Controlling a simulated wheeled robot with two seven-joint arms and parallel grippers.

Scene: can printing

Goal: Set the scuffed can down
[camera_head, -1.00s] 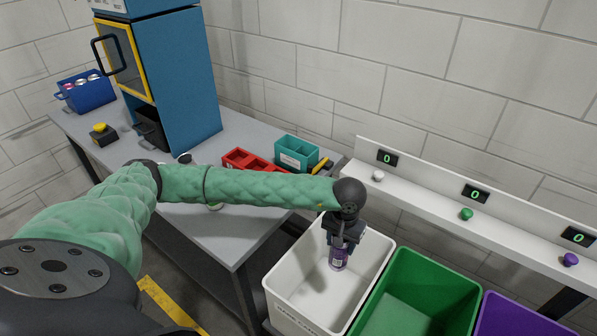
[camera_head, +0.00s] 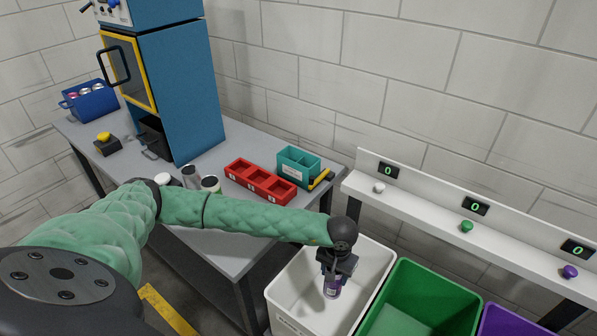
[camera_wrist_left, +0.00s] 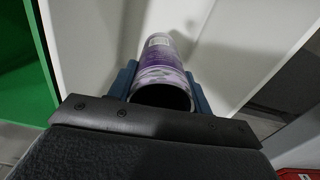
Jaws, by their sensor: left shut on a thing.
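The scuffed can (camera_head: 332,287) is purple with pale, worn patches. My left gripper (camera_head: 335,273) is shut on it and holds it inside the white bin (camera_head: 284,296). In the left wrist view the can (camera_wrist_left: 160,62) sits between the two blue-grey fingers of the gripper (camera_wrist_left: 162,88), its dark open end toward the camera. The white bin wall (camera_wrist_left: 245,50) is around it. Whether the can touches the bin floor I cannot tell. My right gripper is in neither view.
A green bin (camera_head: 420,300) and a purple bin (camera_head: 510,322) stand to the right of the white one. A shelf with counters and knobs (camera_head: 466,226) runs behind. The table (camera_head: 235,255) holds a red tray (camera_head: 260,182), a teal box (camera_head: 298,168) and a blue cabinet (camera_head: 180,90).

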